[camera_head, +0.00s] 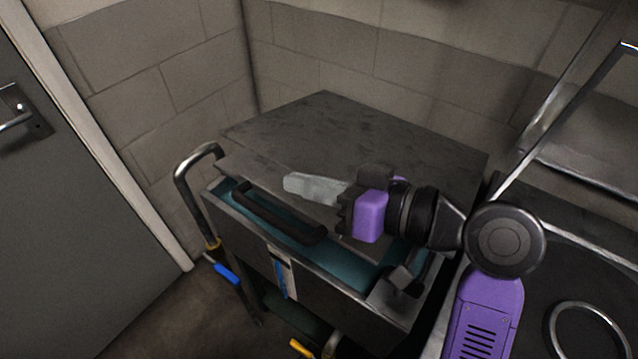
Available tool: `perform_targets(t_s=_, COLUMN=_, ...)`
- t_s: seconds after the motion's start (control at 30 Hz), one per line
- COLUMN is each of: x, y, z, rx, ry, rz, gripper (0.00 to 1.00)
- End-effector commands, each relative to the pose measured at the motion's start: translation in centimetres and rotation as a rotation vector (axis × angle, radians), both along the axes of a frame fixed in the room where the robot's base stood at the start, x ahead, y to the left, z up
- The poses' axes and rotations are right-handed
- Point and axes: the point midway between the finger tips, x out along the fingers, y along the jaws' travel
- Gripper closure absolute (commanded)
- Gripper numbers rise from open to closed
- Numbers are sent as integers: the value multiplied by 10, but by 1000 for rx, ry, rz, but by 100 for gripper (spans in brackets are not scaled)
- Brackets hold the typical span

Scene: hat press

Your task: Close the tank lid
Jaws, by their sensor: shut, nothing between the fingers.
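The tank (310,270) is a grey metal box on a stand, with teal inside showing along its front. Its flat grey lid (335,130) covers most of the top, and a gap shows between the lid's front edge and the tank's front wall. A dark bar handle (265,208) runs along the front of the lid. My gripper (290,185) is shut and empty. It reaches in from the right over the lid, with its fingertips pointing left, above and behind the handle. I cannot tell whether the fingers touch the lid.
A grey door (60,220) with a lever handle stands at the left. A bent metal pipe (185,180) with a blue lever (226,273) is at the tank's left. A dark counter (570,260) with a metal ring is at the right. Block walls close off the back.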

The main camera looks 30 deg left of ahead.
Motion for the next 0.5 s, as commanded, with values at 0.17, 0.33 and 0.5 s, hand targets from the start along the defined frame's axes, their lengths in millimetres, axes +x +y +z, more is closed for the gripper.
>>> perform_targets(t_s=0.17, x=-2, y=37, z=-7, rx=0, ry=1, rz=5, gripper=100)
perform_targets(t_s=0.33, x=-7, y=54, z=-23, rx=-1, ry=3, rz=2, gripper=100)
perform_targets(t_s=0.5, x=-15, y=55, z=-40, rx=0, ry=1, rz=1, gripper=100)
